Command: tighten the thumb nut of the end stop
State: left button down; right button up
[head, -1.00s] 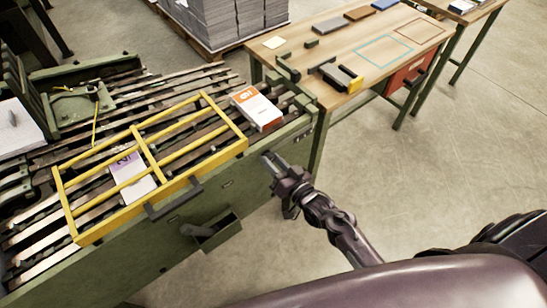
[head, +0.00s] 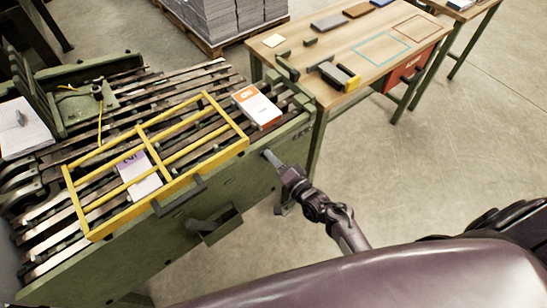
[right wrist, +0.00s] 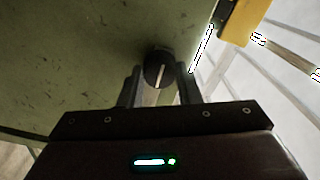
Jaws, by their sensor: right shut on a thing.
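A round black knob with a pale line across its face, which I take for the thumb nut (right wrist: 158,70), shows in the right wrist view against a green metal panel. My right gripper (head: 275,161) is at the right front side of the green machine in the head view. Its two fingers (right wrist: 160,84) stand on either side of the knob in the wrist view, shut on it. I cannot clearly tell the end stop's body apart from the machine. My left gripper is not in view.
A yellow guard frame (head: 147,146) lies over the machine's slatted bed, with a purple-white pack (head: 138,176) under it. An orange-white pack (head: 257,107) lies near the bed's right end. A small open bin (head: 217,228) juts from the front. A wooden table (head: 365,72) stands beyond.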

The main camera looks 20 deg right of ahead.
dwell(0.3)
jog(key=o, duration=1)
jog(key=shift+c, duration=0.2)
jog(key=v, duration=0.7)
jog(key=shift+s+d, duration=0.15)
jog(key=shift+s, duration=0.2)
